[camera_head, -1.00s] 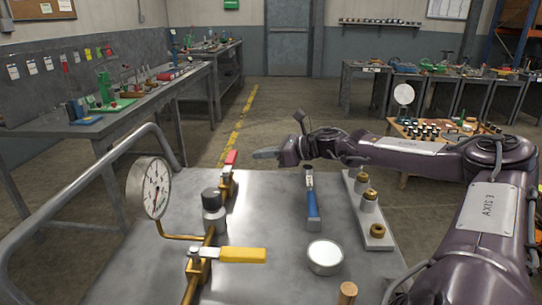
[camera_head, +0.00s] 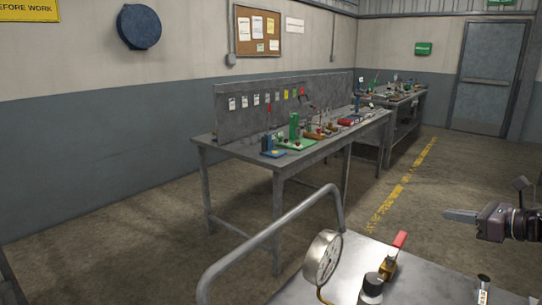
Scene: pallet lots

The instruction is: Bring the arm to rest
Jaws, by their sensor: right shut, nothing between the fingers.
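My right gripper (camera_head: 462,215) is at the right edge of the head view, above the far side of a metal cart top (camera_head: 425,268). Its fingers are shut, point left and hold nothing. Only the end of my right arm (camera_head: 510,222) shows; the rest is out of the picture. My left gripper is not in view. On the cart stand a pressure gauge (camera_head: 322,257), a red-handled valve (camera_head: 392,258) and a dark knob (camera_head: 373,285). The gripper is apart from all of these.
A grey tube handrail (camera_head: 272,232) runs along the cart's left side. A workbench (camera_head: 235,150) with tools stands against the left wall, with another bench (camera_head: 405,98) behind it. The floor between cart and wall (camera_head: 120,240) is clear. A yellow line (camera_head: 405,185) crosses the floor.

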